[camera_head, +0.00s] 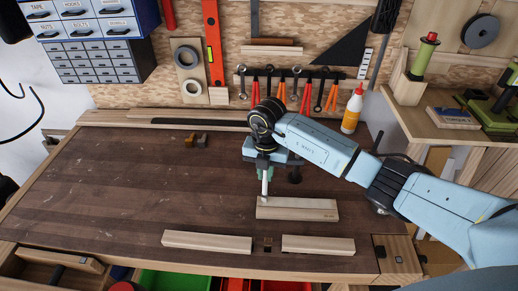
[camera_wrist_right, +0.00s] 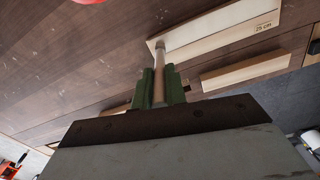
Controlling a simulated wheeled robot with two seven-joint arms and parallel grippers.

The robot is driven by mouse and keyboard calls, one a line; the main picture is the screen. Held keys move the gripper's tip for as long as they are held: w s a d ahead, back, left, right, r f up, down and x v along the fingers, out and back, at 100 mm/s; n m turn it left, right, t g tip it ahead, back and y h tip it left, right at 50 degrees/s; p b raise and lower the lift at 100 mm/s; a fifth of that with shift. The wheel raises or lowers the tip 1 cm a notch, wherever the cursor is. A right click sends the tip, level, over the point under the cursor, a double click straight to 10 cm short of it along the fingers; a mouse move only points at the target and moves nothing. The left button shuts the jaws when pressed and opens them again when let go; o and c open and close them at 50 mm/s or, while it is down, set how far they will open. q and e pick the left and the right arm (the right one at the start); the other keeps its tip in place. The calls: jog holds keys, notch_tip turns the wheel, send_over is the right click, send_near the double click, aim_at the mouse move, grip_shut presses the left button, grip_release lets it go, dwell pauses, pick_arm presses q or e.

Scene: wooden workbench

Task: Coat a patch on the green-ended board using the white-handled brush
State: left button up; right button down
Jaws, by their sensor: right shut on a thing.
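My right gripper (camera_head: 266,173) is shut on the white-handled brush (camera_head: 265,188), which points down nearly upright. In the right wrist view the green fingers (camera_wrist_right: 157,86) close around the brush (camera_wrist_right: 160,60). The brush's lower end is at the left end of a pale board marked 25 cm (camera_head: 300,209); I cannot tell whether it touches. This board also shows in the wrist view (camera_wrist_right: 220,30). Two more pale boards, one left (camera_head: 207,241) and one right (camera_head: 318,244), lie nearer the bench's front edge. I cannot make out a green end on any board. My left gripper is out of view.
The dark wooden workbench (camera_head: 110,190) is mostly clear on the left. Two small brownish blocks (camera_head: 196,140) lie towards the back. A glue bottle with a red cap (camera_head: 352,110) stands at the back right. Open drawers lie below the front edge.

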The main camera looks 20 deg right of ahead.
jog(key=shift+w+a, duration=0.15)
jog(key=shift+a, duration=0.25)
notch_tip(320, 180, up, 8)
jog(key=p, duration=0.6)
